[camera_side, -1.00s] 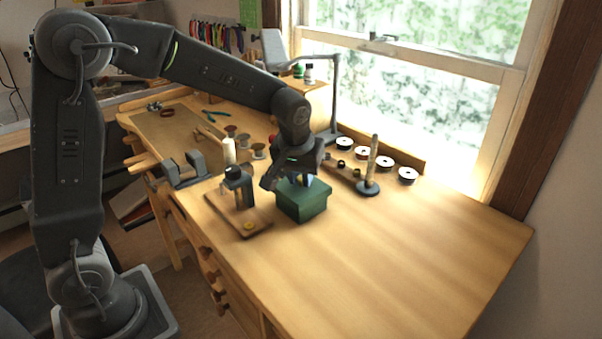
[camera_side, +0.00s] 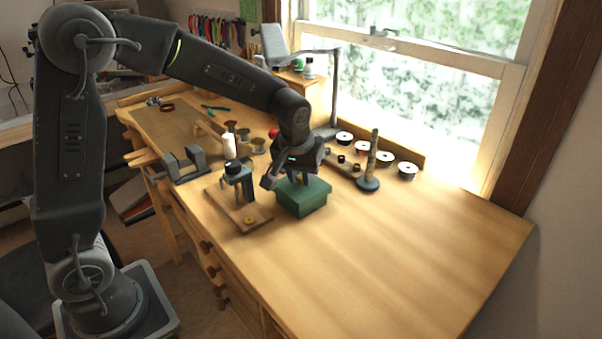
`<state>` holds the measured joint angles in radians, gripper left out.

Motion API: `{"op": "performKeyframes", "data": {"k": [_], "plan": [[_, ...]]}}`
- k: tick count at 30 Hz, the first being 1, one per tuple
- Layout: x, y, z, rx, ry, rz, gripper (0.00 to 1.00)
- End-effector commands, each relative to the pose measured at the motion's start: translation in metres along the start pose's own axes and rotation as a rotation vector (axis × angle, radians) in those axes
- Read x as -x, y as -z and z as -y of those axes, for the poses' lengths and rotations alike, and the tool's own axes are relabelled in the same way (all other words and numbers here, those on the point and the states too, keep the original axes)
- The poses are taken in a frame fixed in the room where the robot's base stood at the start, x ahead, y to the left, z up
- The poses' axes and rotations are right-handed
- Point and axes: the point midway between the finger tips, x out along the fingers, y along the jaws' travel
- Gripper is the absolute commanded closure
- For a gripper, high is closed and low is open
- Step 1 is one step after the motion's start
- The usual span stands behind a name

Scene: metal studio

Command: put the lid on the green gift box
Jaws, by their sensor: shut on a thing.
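The green gift box (camera_side: 303,204) stands upright on the wooden workbench, near its middle. A green lid (camera_side: 316,188) lies over the top of the box and looks level. My gripper (camera_side: 297,180) is directly above the box, pointing down, and is shut on the lid's top part. The fingertips and the part they hold are mostly hidden by the wrist. I cannot tell whether the lid is fully seated.
Left of the box is a wooden board (camera_side: 250,222) with a small dark device (camera_side: 238,174) and a yellow piece. A post on a round base (camera_side: 369,184) stands to the right, with spools (camera_side: 407,171) behind it. The bench (camera_side: 420,250) is clear at front right.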

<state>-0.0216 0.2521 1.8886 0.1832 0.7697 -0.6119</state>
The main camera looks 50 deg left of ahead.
Motion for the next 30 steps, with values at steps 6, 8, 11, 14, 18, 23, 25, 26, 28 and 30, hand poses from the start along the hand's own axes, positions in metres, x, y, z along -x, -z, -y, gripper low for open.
{"op": "performKeyframes", "data": {"k": [6, 8, 11, 14, 18, 23, 25, 26, 28, 30], "plan": [[0.000, 0.000, 0.000, 0.000, 0.000, 0.000, 0.60], [0.000, 0.000, 0.000, 0.000, 0.000, 0.000, 0.55], [0.000, 0.000, 0.000, 0.000, 0.000, 0.000, 0.49], [0.000, 0.000, 0.000, 0.000, 0.000, 0.000, 0.49], [0.002, 0.000, 0.000, 0.000, -0.001, -0.001, 0.49], [0.020, 0.001, 0.000, 0.000, -0.002, -0.004, 0.49], [0.034, 0.001, 0.000, 0.000, -0.003, -0.006, 0.49], [0.040, 0.001, 0.000, 0.000, -0.003, -0.005, 0.49], [0.057, 0.001, -0.001, -0.001, -0.004, -0.006, 0.49], [0.073, 0.001, -0.001, -0.001, -0.004, -0.005, 0.49]]}}
